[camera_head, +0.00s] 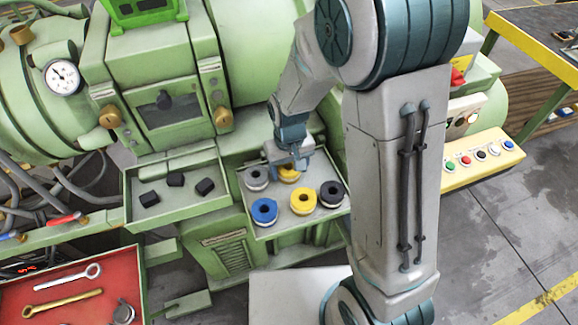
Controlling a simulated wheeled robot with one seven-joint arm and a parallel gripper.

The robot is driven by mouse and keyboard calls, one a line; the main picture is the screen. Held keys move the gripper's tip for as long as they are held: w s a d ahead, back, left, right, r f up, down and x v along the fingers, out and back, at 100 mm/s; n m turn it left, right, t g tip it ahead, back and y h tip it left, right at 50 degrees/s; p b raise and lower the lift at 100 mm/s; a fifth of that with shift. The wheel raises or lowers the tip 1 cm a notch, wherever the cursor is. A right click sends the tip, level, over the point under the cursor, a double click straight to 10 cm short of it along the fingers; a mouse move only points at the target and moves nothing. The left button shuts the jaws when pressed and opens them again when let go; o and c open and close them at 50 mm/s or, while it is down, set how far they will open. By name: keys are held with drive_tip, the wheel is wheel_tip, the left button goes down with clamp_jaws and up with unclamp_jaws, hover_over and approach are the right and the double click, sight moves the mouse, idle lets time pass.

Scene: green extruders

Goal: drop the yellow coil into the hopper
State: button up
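Two yellow coils are on the green-edged tray (284,228). The front yellow coil (303,203) stands in plain view between a blue coil and a black coil. The back yellow coil (288,176) is partly hidden under my gripper (290,165). My gripper points down at this back coil, very close to it. I cannot tell whether they touch, or whether the fingers are open or shut. No part in view can be clearly told as the hopper.
A grey coil (256,178), a blue coil (264,211) and a black coil (332,193) share the tray. To its left, a green tray (185,206) holds black blocks. A red tray (20,304) with wrenches is at lower left. Green machinery (255,60) stands behind.

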sight(290, 166)
wheel_tip(290, 166, up, 12)
drive_tip(key=r, duration=0.1)
drive_tip(key=s+d+r+m+t, duration=0.1)
drive_tip(key=s+d+r, duration=0.1)
drive_tip(key=s+d, duration=0.4)
drive_tip(key=s+d+r+m+t, duration=0.2)
drive_tip(key=s+d+r, duration=0.1)
drive_tip(key=s+d, duration=0.3)
drive_tip(key=shift+s+r, duration=0.3)
drive_tip(key=shift+s, duration=0.1)
drive_tip(key=shift+a, duration=0.1)
